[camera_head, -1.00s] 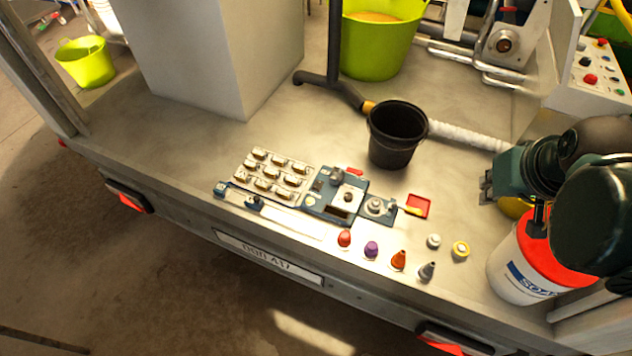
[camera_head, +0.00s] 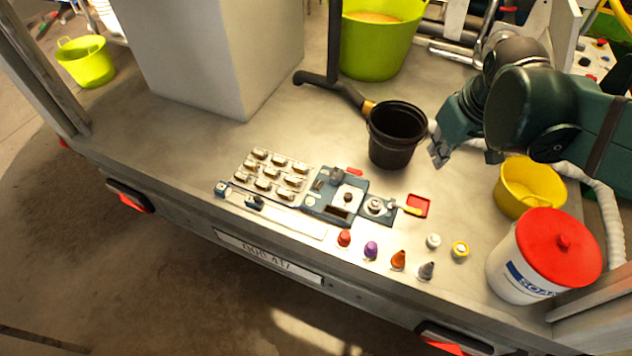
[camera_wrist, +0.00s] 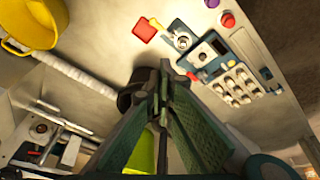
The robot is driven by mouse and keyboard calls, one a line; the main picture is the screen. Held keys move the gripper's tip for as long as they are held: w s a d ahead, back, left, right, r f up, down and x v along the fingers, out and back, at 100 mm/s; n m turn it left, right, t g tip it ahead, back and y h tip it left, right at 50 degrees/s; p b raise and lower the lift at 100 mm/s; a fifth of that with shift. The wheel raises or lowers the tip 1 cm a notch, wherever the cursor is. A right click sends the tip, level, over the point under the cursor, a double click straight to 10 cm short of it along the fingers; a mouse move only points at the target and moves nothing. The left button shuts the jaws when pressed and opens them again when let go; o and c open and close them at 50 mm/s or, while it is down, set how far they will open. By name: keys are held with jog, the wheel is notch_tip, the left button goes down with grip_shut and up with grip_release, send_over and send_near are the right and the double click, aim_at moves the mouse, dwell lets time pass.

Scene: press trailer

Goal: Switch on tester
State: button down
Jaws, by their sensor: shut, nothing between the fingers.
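The tester appears to be the blue and grey unit (camera_head: 337,194) on the trailer bed near its front edge. It has a dark square recess, small raised parts and a round fitting (camera_head: 376,206) at its right end. In the wrist view the unit (camera_wrist: 205,52) shows beyond the fingertips, at the upper right. I cannot tell which part is its switch. My gripper (camera_head: 438,156) is shut and empty, right of the black bucket and behind the unit, apart from it. In the wrist view the closed fingers (camera_wrist: 163,82) point towards the upper middle and hide part of the black bucket.
A tray of several light pieces (camera_head: 272,174) adjoins the unit on the left. A red square dish (camera_head: 418,205) and several small coloured caps lie right and in front. The black bucket (camera_head: 395,140), yellow bowl (camera_head: 527,186) and red-lidded tub (camera_head: 520,276) stand nearby.

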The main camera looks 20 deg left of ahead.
jog(key=w+a+f+n+g, duration=0.1)
jog(key=w+a+f+n, duration=0.15)
jog(key=a, duration=0.55)
jog(key=w+a+f+n+g, duration=0.2)
jog(key=a+f+n, duration=0.15)
jog(key=a, duration=0.55)
jog(key=n+g+h+p, duration=0.1)
jog(key=n+g, duration=0.1)
jog(key=n, duration=0.2)
send_over(318, 184)
notch_tip(318, 184, down, 11)
jog(key=shift+f, duration=0.2)
jog(key=shift+f, duration=0.1)
jog(key=f+b, duration=0.1)
jog(key=f, duration=0.3)
jog(key=s+f+b, duration=0.1)
jog(key=f, duration=0.4)
jog(key=f+b, duration=0.1)
jog(key=f, duration=0.3)
jog(key=shift+s+f, duration=0.35)
